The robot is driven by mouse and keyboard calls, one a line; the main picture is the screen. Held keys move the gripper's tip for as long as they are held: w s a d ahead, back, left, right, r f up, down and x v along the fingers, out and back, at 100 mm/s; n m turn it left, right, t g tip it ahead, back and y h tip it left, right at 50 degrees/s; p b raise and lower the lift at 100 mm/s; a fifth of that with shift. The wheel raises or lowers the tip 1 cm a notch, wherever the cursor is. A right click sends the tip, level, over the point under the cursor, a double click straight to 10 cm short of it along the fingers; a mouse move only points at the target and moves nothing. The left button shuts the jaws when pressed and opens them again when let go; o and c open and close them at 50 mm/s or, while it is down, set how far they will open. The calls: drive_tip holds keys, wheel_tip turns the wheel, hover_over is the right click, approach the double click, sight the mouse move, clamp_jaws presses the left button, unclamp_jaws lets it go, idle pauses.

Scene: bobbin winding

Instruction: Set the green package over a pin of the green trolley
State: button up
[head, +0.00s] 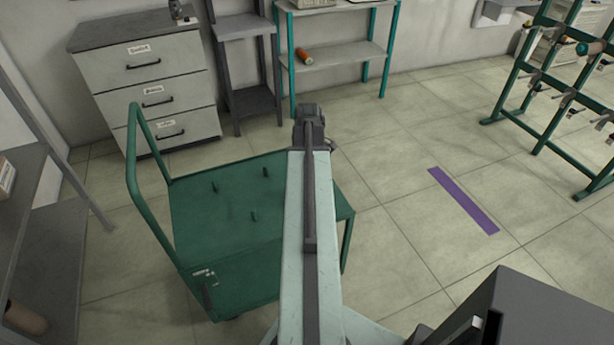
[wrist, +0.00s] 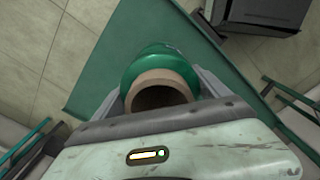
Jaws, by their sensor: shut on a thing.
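The green trolley (head: 217,235) stands below and left of my arm in the head view, with a green tube handle on its left. Several short upright pins show bare on its top, one of them at the back (head: 265,172). In the wrist view my gripper (wrist: 165,90) is shut on the green package (wrist: 150,62), a green-wound package with a brown hollow core. Behind it lies a corner of the trolley's green top (wrist: 110,75); no pin shows there. In the head view my arm hides the package and the trolley's right part.
A grey drawer cabinet (head: 145,65) stands behind the trolley. A teal-legged shelf (head: 345,58) holds an orange package (head: 305,56). A green rack (head: 545,110) stands at the right. A purple strip (head: 463,200) marks open floor.

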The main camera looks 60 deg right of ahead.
drive_tip(key=shift+f+b, duration=1.25)
drive_tip(key=o, duration=1.6)
drive_tip(key=shift+c, duration=0.2)
drive_tip(key=shift+r, duration=0.15)
wheel_tip(320, 180, up, 8)
drive_tip(key=p, duration=0.8)
drive_tip(key=shift+f, duration=0.2)
